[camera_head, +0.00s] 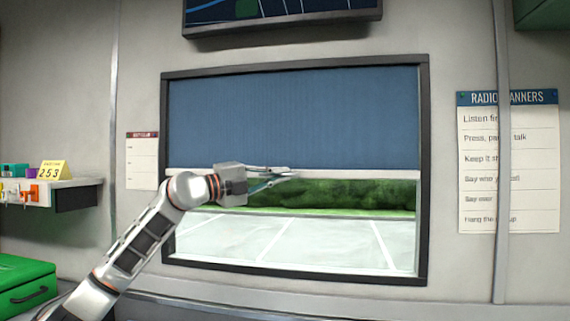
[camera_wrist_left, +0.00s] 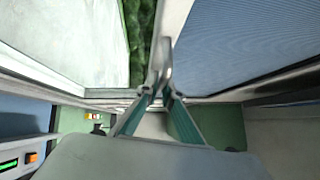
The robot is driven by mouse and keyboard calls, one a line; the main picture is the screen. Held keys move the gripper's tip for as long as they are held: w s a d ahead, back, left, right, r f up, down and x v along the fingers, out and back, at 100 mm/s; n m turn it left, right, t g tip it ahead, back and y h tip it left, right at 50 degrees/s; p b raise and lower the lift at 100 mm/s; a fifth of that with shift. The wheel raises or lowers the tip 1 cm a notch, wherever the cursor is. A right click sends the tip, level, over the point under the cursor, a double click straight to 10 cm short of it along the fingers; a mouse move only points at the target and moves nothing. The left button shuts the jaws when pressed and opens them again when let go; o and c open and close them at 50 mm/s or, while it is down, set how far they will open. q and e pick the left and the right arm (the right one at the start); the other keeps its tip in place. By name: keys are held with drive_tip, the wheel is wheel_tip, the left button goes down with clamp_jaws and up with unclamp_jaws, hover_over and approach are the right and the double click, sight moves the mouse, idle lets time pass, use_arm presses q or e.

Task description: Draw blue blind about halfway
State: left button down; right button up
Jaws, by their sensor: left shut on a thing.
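The blue blind (camera_head: 290,115) hangs in the dark-framed window and covers about the upper half of the opening. Its pale bottom bar (camera_head: 360,174) runs across the window and looks nearly level. My left gripper (camera_head: 284,174) reaches in from the left and is shut at the bar, left of the window's centre. In the left wrist view the fingers (camera_wrist_left: 161,85) close together at the bar, with the blue blind (camera_wrist_left: 240,45) on the right. The exact grip point is partly hidden by the fingers. My right gripper is not in view.
A dark window frame (camera_head: 423,200) surrounds the blind. A screen (camera_head: 285,25) hangs above it. A shelf (camera_head: 75,185) with small items and a green case (camera_head: 25,285) stand at the left. A vertical pole (camera_head: 502,150) stands at the right before a wall poster (camera_head: 535,165).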

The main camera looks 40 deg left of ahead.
use_arm(q)
wheel_tip(320, 180, down, 4)
drive_tip(key=shift+f+b, duration=0.2)
drive_tip(key=shift+b, duration=0.65)
drive_tip(key=shift+r, duration=0.1)
drive_tip(key=c, duration=2.2)
unclamp_jaws()
drive_tip(key=shift+s, duration=0.1)
drive_tip(key=shift+v, duration=5.9)
